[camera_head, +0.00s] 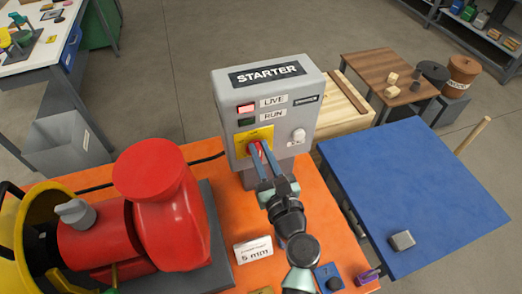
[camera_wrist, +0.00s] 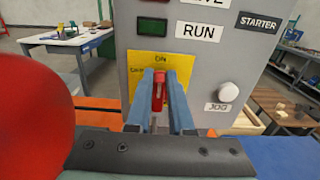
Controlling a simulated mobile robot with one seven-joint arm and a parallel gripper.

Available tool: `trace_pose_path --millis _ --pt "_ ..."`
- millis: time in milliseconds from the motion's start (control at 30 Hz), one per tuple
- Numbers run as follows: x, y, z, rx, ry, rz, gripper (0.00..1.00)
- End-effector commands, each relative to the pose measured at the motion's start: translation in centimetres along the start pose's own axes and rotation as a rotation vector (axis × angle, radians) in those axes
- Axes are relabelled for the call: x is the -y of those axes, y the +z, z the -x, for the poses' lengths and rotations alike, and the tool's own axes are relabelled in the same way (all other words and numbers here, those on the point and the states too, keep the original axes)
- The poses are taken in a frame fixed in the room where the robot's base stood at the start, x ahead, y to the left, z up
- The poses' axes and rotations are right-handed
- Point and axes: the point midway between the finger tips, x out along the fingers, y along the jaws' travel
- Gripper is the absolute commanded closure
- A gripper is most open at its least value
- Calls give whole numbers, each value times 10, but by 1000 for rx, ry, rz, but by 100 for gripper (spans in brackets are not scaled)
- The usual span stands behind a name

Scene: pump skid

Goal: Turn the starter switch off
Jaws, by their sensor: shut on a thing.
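The starter box (camera_head: 290,110) is a grey cabinet labelled STARTER, standing on the orange skid. Its red switch handle (camera_wrist: 158,92) sits on a yellow plate (camera_wrist: 146,66), with ON printed above it. My gripper (camera_head: 258,148) reaches the front of the box, its two blue fingers on either side of the handle. In the wrist view my gripper (camera_wrist: 160,80) is shut on the handle, which looks roughly upright. The fingers hide the lower plate and part of its lettering.
A large red pump (camera_head: 165,200) stands close on the left of my arm. A white JOG knob (camera_wrist: 228,92) is right of the switch. A white card (camera_head: 253,250) lies on the orange skid. A blue table (camera_head: 410,190) is at the right.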

Motion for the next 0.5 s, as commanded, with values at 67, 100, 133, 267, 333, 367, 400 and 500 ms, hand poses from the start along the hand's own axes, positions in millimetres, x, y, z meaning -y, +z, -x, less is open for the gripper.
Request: trace_pose_path --millis 67,100,133,267,333,367,400,500 --pt "0 0 0 0 0 0 100" --pt "0 0 0 0 0 0 100" --pt "0 0 0 0 0 0 100" --pt "0 0 0 0 0 4 100" --pt "0 0 0 0 0 12 100" --pt "-1 -1 0 0 1 19 100" --pt "-1 -1 0 0 1 29 100" --pt "-2 -1 0 1 1 67 100"
